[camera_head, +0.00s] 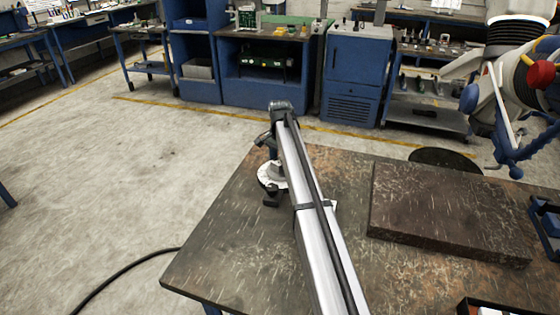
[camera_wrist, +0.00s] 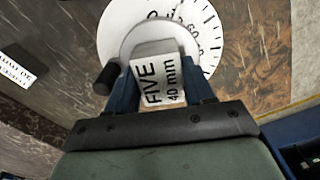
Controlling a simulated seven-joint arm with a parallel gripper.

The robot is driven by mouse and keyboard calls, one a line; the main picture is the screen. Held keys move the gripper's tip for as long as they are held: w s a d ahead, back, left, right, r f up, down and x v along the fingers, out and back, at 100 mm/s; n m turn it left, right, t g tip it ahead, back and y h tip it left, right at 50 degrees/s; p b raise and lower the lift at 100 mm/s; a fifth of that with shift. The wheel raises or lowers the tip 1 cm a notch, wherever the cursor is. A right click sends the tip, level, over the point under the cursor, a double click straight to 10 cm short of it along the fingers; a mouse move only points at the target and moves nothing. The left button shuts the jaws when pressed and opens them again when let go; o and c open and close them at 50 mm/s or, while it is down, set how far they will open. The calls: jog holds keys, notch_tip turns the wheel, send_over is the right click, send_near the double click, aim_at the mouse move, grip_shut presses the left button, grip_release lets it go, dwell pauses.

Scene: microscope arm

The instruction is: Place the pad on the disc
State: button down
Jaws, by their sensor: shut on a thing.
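The pad (camera_wrist: 158,85), a pale block marked "FIVE 40 mm", is between the blue fingers of my gripper (camera_wrist: 162,80) in the wrist view. My gripper is shut on it. The disc (camera_wrist: 203,28) is white and round with black tick marks and numbers along its right side. A smaller, raised round white part surrounds the pad in this view. The pad is over the disc; whether it touches is hidden. In the head view the disc (camera_head: 265,180) sits near the table's left edge, with my gripper (camera_head: 270,152) directly over it.
A black knob (camera_wrist: 105,78) juts out at the disc's left. A thick dark slab (camera_head: 450,210) lies on the table (camera_head: 235,235) to the right. A blue fixture (camera_head: 549,220) stands at the right edge. Bare tabletop lies in front of the disc.

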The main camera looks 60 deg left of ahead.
jog(key=shift+c, duration=2.1)
grip_release()
jog(key=shift+f, duration=0.1)
notch_tip(320, 180, up, 12)
